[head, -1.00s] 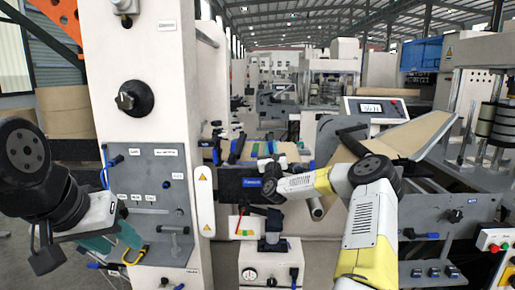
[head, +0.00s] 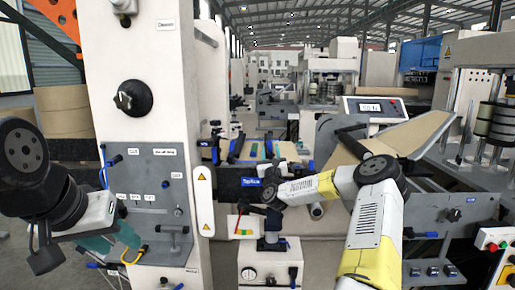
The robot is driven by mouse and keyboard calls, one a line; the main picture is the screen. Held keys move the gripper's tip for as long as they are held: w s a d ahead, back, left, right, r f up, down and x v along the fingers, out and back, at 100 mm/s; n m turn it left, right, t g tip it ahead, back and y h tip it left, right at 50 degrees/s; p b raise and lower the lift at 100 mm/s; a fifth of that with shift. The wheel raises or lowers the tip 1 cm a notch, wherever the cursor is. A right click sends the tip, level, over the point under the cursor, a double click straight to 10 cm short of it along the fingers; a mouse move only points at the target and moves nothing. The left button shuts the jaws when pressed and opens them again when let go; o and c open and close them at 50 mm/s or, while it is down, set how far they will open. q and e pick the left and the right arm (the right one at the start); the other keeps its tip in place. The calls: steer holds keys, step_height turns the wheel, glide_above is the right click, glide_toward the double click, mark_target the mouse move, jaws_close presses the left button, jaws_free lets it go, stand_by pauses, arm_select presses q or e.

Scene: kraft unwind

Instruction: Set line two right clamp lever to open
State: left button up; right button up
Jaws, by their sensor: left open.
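The splice unit (head: 235,186) carries a dark front bar with a blue label, below a table with coloured strips. Blue-ended levers show at its left (head: 216,155) and right (head: 311,166); I cannot tell which is the line two right clamp lever or its position. My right gripper (head: 270,197) is dark and small, at the front of the splice unit, right of the label. Its wrist hides part of the unit's right side, and its jaws are too unclear to read. My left gripper (head: 42,250) is open and empty at the far left, away from the splice unit.
A white column (head: 150,60) with a black knob and a grey panel (head: 155,200) of small fittings stands between my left gripper and the splice unit. A tilted brown web (head: 410,135) and a display (head: 374,108) are at the right. A gauge box (head: 270,262) stands below.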

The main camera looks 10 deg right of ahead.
steer(key=v, duration=0.5)
steer(key=s+a+n+g+y, duration=0.3)
steer(key=a+n+g+y, duration=0.15)
steer(key=a+n, duration=0.6)
steer(key=s+a+n+g+y, duration=0.25)
steer(key=a+n+y, duration=0.25)
steer(key=a+n, duration=0.5)
steer(key=s+d+r+n+g+h, duration=0.1)
steer(key=s+n, duration=0.4)
steer(key=s, duration=0.8)
steer(key=s+d+r+n+g, duration=0.2)
steer(key=s+n+g, duration=0.3)
steer(key=s, duration=0.9)
steer(key=s+d+r+n+g+h, duration=0.1)
steer(key=s+n, duration=0.5)
steer(key=s, duration=0.7)
steer(key=shift+s+d+r+g+h, duration=0.25)
steer(key=shift+d+g+h, duration=0.1)
steer(key=shift+d+g, duration=0.55)
steer(key=shift+n, duration=0.25)
